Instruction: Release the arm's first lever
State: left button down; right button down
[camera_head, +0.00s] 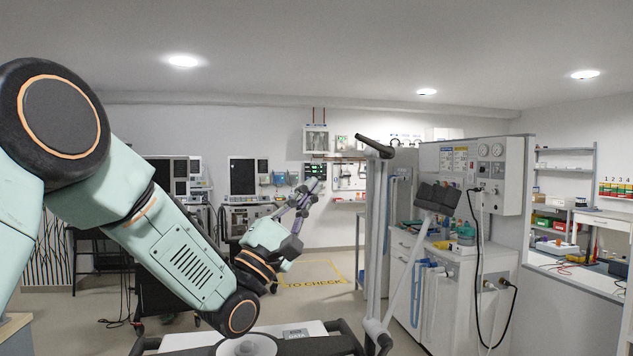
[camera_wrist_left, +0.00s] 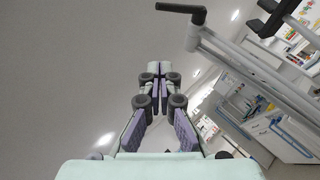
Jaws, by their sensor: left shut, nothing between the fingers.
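A grey jointed support arm (camera_head: 373,235) stands right of centre, with two upright links and a slanted link. A dark lever (camera_head: 374,145) sits across its top; in the wrist view the lever (camera_wrist_left: 181,9) lies at the top edge, beyond my fingertips. A dark block (camera_head: 437,197) tops the slanted link. My left gripper (camera_head: 313,186) is shut and empty, pointing up, left of the lever and a little lower in the picture. Its fingers (camera_wrist_left: 159,75) come together in the wrist view, apart from the lever. My right gripper is out of view.
A white ventilator cabinet (camera_head: 475,185) with gauges and hoses stands right of the support arm. A tray-like base (camera_head: 310,331) with dark rails is at the bottom. Benches with shelves (camera_head: 590,225) line the right wall. Floor behind my gripper has a yellow marked area (camera_head: 318,270).

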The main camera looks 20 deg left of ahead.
aim_at(373, 145)
pick_arm(q)
jog(key=w+d+r+p, duration=0.2)
jog(key=w+d+r, duration=0.2)
jog(key=d+r, duration=0.2)
jog(key=shift+w+r, duration=0.25)
jog(key=shift+r, duration=0.6)
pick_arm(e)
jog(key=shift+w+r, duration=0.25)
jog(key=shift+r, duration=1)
pick_arm(q)
jog(key=shift+d, duration=0.1)
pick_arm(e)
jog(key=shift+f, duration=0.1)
